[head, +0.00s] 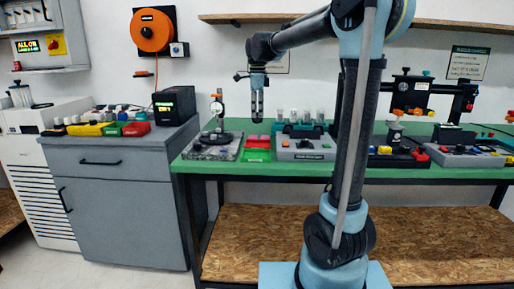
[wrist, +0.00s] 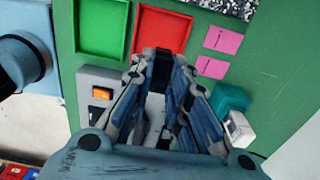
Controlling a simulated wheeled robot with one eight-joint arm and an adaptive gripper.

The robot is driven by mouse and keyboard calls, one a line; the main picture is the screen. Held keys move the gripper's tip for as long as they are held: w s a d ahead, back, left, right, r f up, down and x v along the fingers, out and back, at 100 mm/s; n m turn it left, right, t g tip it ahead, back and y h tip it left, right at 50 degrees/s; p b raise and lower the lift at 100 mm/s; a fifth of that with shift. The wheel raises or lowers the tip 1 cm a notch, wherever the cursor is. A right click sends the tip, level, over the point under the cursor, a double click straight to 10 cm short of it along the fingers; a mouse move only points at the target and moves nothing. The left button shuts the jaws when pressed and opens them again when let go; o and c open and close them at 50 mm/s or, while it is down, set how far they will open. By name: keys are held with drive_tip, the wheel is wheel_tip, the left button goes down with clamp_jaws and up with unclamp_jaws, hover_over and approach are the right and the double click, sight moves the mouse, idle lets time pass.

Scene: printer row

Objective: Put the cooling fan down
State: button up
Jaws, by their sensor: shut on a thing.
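My gripper (head: 257,112) hangs fingers down above the green bench, in front of the wall. In the wrist view its fingers (wrist: 163,68) are shut on a small black thing, which I take to be the cooling fan (wrist: 162,53). It is seen nearly edge-on and is mostly hidden by the fingers. In the wrist view it overlaps the lower edge of a red tray (wrist: 161,29). A green tray (wrist: 103,27) lies left of the red one. In the head view the green tray (head: 256,156) lies on the bench below my gripper.
The green bench (head: 228,167) carries a dial gauge stand (head: 217,115) on a stone plate left of the trays. A grey device (head: 305,146) stands right of them. Two pink notes (wrist: 222,40) lie beside the red tray. A shelf (head: 230,18) runs along the wall above.

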wheel_tip(320, 180, down, 10)
drive_tip(key=shift+f, duration=0.25)
idle(0.4)
drive_tip(key=o, duration=0.8)
drive_tip(key=shift+f, duration=0.1)
wheel_tip(320, 180, up, 12)
drive_tip(key=shift+r, duration=0.1)
idle(0.4)
